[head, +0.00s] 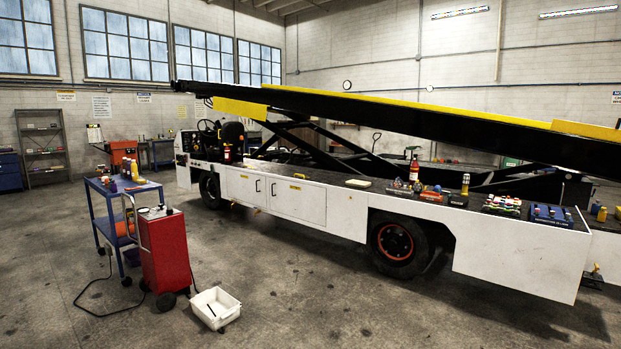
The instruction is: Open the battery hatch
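The belt loader (350,213) stands across the hall, its white side facing me and its black and yellow belt boom raised above the deck. Low on its side, between the two wheels, are two white hatch doors side by side: a left door (240,188) and a right door (308,203). I cannot tell which door covers the battery. Neither of my grippers shows in the head view.
A red wheeled charger (166,250) with a cable on the floor, a blue cart (112,200) and a white bin (215,308) stand at the left front. Tools and bottles lie along the loader's deck. The floor before the doors looks clear right of the bin.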

